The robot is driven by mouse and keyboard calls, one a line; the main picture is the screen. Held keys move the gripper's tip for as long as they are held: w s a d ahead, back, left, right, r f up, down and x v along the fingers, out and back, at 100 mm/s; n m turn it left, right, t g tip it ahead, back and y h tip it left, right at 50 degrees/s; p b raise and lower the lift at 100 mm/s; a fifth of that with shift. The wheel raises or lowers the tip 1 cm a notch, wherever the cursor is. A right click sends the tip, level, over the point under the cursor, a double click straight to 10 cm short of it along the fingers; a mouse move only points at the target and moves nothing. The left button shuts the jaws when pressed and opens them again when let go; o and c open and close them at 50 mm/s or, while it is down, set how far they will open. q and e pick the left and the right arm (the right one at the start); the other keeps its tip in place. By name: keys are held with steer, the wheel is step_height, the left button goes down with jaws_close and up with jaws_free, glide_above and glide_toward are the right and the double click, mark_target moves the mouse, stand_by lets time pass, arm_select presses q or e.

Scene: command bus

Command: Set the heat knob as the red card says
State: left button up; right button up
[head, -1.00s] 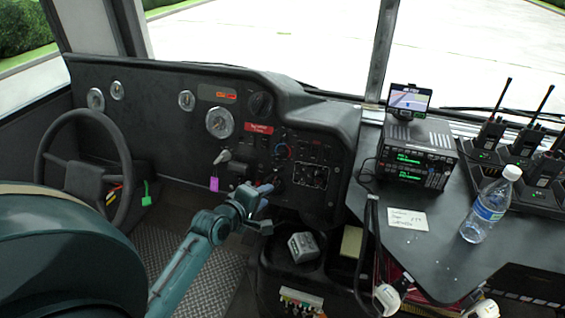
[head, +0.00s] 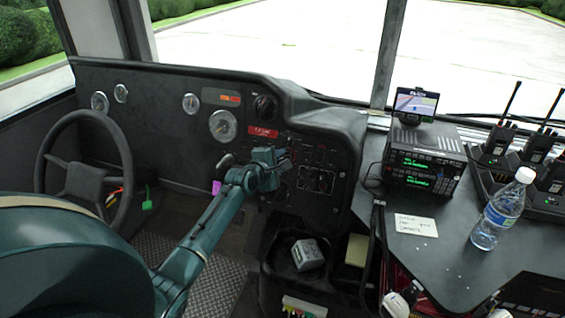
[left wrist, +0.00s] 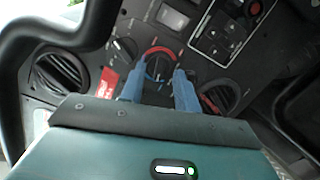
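The heat knob (left wrist: 158,66) is a dark round knob with a red and blue arc around it, seen in the left wrist view. My left gripper (left wrist: 157,80) has its two blue fingers apart, one on each side of the knob's lower part; I cannot tell whether they touch it. In the head view my left gripper (head: 284,163) is at the dash panel and hides the knob. The red card (head: 262,132) is on the dash, above and left of the gripper; its writing is too small to read. It also shows at the left in the wrist view (left wrist: 107,82). My right gripper is out of view.
Another dark knob (left wrist: 122,50) and a switch block (left wrist: 222,32) flank the heat knob. A steering wheel (head: 84,170) is at the left. A radio (head: 424,160), a water bottle (head: 497,212) and a paper note (head: 415,225) are on the side console.

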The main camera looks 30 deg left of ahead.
arm_select(q)
steer(key=shift+x, duration=0.8)
jaws_close()
